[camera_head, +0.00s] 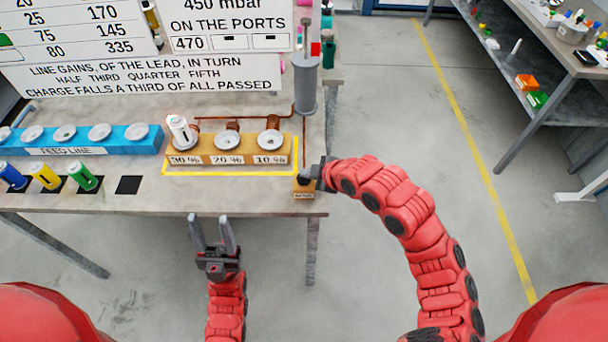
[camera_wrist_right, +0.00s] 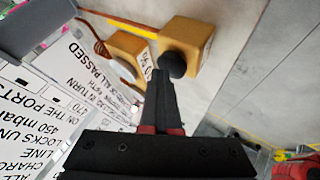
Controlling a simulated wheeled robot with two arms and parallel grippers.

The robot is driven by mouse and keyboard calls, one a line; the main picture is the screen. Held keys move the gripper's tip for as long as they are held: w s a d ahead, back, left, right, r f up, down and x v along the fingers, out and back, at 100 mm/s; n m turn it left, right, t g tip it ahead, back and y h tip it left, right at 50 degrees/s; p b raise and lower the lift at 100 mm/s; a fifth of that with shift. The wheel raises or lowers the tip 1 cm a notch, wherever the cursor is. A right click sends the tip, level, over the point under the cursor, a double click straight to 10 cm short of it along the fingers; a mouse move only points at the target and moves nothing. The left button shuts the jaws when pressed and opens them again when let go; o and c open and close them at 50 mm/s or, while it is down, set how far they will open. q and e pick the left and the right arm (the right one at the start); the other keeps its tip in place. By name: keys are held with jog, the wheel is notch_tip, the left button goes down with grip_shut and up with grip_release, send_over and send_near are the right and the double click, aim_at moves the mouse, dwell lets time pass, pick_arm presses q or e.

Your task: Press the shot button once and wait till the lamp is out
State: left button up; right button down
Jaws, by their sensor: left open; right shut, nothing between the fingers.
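A small yellow-orange box (camera_head: 304,193) with a label stands at the table's front right corner. In the right wrist view the box (camera_wrist_right: 196,40) carries a round black button (camera_wrist_right: 173,64). My right gripper (camera_head: 315,172) is shut and empty, right at this box. In the right wrist view its fingertips (camera_wrist_right: 163,82) meet the button's edge; I cannot tell whether they press it. My left gripper (camera_head: 211,219) is open and empty in front of the table edge.
A blue feed line block (camera_head: 95,140) and coloured canisters (camera_head: 45,176) are at left. White sign boards (camera_head: 150,75) stand behind.

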jog(key=shift+r+p, duration=0.5)
jog(key=shift+r, duration=0.6)
notch_tip(320, 180, up, 5)
jog(key=shift+r+p, duration=0.1)
jog(key=shift+p, duration=0.95)
